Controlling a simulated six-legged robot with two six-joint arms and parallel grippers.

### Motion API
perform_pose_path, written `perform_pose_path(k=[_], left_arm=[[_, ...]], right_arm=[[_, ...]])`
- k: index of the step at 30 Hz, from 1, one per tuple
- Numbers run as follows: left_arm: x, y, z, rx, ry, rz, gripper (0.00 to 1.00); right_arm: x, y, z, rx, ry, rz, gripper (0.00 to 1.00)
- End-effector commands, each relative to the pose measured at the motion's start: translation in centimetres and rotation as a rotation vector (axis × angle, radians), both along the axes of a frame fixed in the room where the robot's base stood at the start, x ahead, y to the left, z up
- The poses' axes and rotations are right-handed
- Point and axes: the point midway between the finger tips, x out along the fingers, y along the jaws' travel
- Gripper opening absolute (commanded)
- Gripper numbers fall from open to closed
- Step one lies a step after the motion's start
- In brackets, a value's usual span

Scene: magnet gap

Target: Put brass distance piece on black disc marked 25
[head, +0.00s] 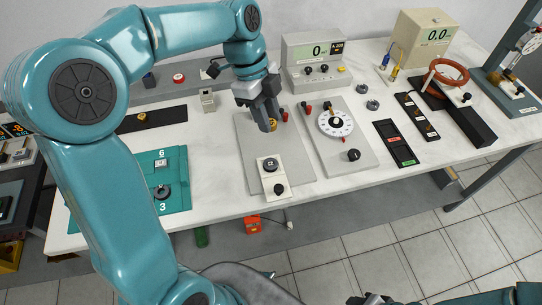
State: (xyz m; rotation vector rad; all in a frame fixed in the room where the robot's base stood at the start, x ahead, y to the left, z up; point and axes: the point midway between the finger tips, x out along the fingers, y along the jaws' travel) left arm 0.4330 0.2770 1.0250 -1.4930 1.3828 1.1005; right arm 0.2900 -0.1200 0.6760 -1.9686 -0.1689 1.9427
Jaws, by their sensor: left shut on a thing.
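My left gripper (269,122) points down over a grey plate (295,165) near the middle of the table. It is shut on a small brass piece (272,127), mostly hidden by the fingers; I cannot tell whether the piece touches anything below. No number 25 can be read, and a black disc under or beside the fingers cannot be made out. Another small brass-coloured piece (142,116) lies on a black strip (168,116) at the left. A dark part at the bottom edge may be my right gripper (372,298); its jaws cannot be made out.
A teal mat (177,198) lies left. A display meter (313,58) stands behind. Bare tabletop shows left of the plate.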

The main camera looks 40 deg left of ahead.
Motion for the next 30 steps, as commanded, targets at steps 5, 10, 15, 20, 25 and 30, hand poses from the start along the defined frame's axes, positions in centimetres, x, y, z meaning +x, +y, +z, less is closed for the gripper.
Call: perform_pose_path(k=[5,10,15,20,25,30], left_arm=[[-0.1,0.0,-5.6,-0.001,0.006,0.001,0.0],[0.0,-0.1,-9.2,0.0,0.003,0.001,0.0],[0.2,-0.2,-10.8,0.0,0.0,0.001,0.0],[0.2,-0.2,-13.4,0.0,0.004,0.002,0.0],[0.3,-0.2,-14.8,0.0,-0.001,0.0,0.0],[0.3,-0.2,-14.8,0.0,-0.002,0.001,0.0]], right_arm=[[0.0,0.0,-0.4,0.0,0.0,0.0,0.43],[0.0,0.0,-0.4,0.0,0.0,0.0,0.43],[0.0,0.0,-0.4,0.0,0.0,0.0,0.43],[0.0,0.0,-0.5,0.0,0.0,0.0,0.43],[0.0,0.0,-0.5,0.0,0.0,0.0,0.43],[0.0,0.0,-0.5,0.0,0.0,0.0,0.43]])
